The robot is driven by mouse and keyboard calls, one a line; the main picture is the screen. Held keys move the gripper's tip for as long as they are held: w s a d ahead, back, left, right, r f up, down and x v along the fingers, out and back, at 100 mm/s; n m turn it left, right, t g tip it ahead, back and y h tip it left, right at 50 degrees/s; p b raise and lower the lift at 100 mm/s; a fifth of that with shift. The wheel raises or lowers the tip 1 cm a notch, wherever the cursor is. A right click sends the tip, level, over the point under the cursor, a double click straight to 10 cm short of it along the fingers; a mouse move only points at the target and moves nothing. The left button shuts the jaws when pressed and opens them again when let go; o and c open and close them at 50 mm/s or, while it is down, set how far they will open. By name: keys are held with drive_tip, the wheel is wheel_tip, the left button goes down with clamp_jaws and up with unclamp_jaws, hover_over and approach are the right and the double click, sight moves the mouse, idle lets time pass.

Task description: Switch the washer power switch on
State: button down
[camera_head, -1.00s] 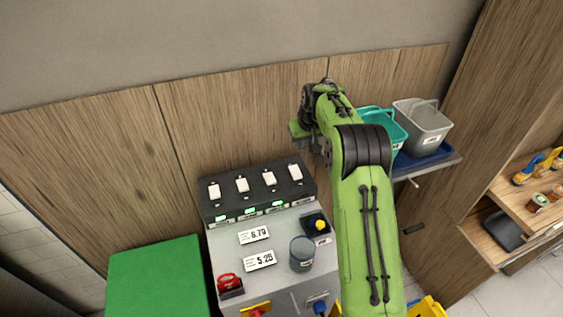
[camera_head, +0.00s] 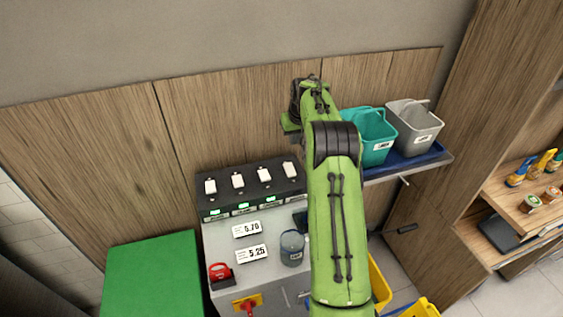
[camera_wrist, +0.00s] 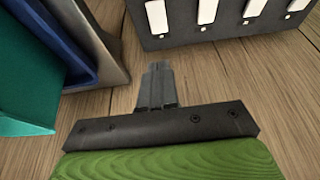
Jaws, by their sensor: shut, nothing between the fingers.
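A dark switch panel (camera_head: 250,190) with a row of several white rocker switches tops the grey machine. The rightmost white switch (camera_head: 290,168) is nearest my gripper. Green lights glow below the other switches; I see none below the rightmost. Labels are too small to read, so I cannot tell which is the washer's. My gripper (camera_wrist: 157,75) is shut and empty, apart from the panel. In the wrist view its tips point toward the leftmost white switch (camera_wrist: 156,16), with a gap between. In the head view the green gripper end (camera_head: 290,125) is above and right of the panel.
A teal bucket (camera_head: 376,140) and a grey bucket (camera_head: 413,125) stand on a blue tray on a shelf to the right. A wood-panelled wall (camera_head: 240,110) is behind. A green box (camera_head: 152,275) is at lower left. A red control (camera_head: 221,273) and a blue-grey cup (camera_head: 292,248) are on the machine.

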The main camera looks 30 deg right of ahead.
sight(288, 165)
drive_tip(key=x, duration=1.4)
drive_tip(key=shift+s+a+f, duration=0.1)
drive_tip(key=shift+s, duration=0.3)
